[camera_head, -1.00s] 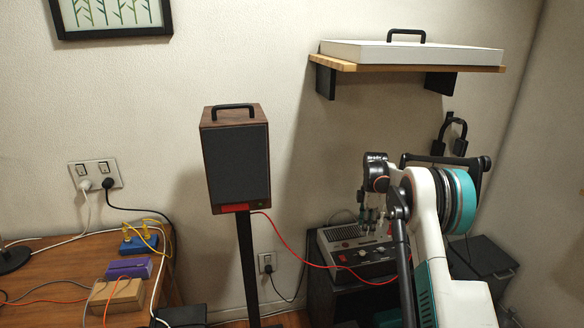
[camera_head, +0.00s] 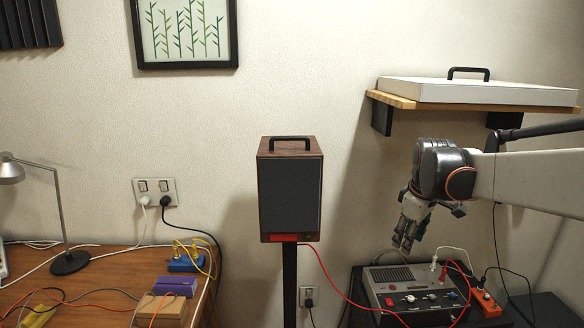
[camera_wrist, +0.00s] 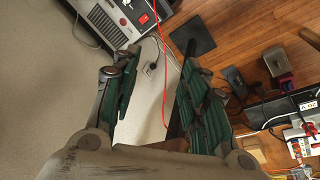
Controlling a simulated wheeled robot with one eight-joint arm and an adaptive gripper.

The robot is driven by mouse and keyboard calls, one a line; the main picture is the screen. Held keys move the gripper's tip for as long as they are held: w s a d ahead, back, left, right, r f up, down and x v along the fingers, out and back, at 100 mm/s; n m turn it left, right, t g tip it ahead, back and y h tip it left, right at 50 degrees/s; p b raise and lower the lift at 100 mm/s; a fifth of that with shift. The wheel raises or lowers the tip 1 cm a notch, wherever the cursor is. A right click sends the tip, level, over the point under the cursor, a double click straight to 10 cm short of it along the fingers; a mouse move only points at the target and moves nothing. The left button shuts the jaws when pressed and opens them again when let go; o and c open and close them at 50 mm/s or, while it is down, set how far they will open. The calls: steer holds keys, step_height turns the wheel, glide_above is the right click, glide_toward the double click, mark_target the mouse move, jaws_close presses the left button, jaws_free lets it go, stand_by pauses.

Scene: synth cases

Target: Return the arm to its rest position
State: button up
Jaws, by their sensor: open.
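My gripper (camera_head: 405,236) hangs from my arm at the right of the head view, fingers pointing down. It is above and just left of the back of a grey control box with knobs (camera_head: 415,293). In the wrist view my gripper (camera_wrist: 158,95) has its two dark green finger pads spread apart. Nothing is between them that I can tell is held; a red cable (camera_wrist: 165,65) and a wall outlet (camera_wrist: 150,70) show in the gap beyond. My arm extends from the right edge of the head view.
A speaker (camera_head: 290,190) on a black stand is left of my gripper. A wooden shelf (camera_head: 400,101) bearing a white case (camera_head: 480,92) is above my arm. A wooden table (camera_head: 100,290) with cables, a lamp (camera_head: 70,262) and small blocks is at the left. The wall between speaker and gripper is bare.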

steer(key=s+a+r+m+t, duration=0.1)
steer(key=s+a+m, duration=0.15)
steer(key=s, duration=0.55)
steer(key=s+a+r+m+t, duration=0.1)
steer(key=s+a+r+m, duration=0.1)
steer(key=s+a, duration=0.35)
steer(key=s+a+f+m+t, duration=0.1)
steer(key=s+f, duration=0.2)
steer(key=s, duration=0.4)
steer(key=s+f+m+t, duration=0.1)
steer(key=s+f+m, duration=0.1)
steer(key=s, duration=0.6)
steer(key=shift+a+f, duration=0.35)
steer(key=shift+f, duration=0.15)
steer(key=shift+s+m, duration=0.1)
steer(key=shift+m, duration=0.15)
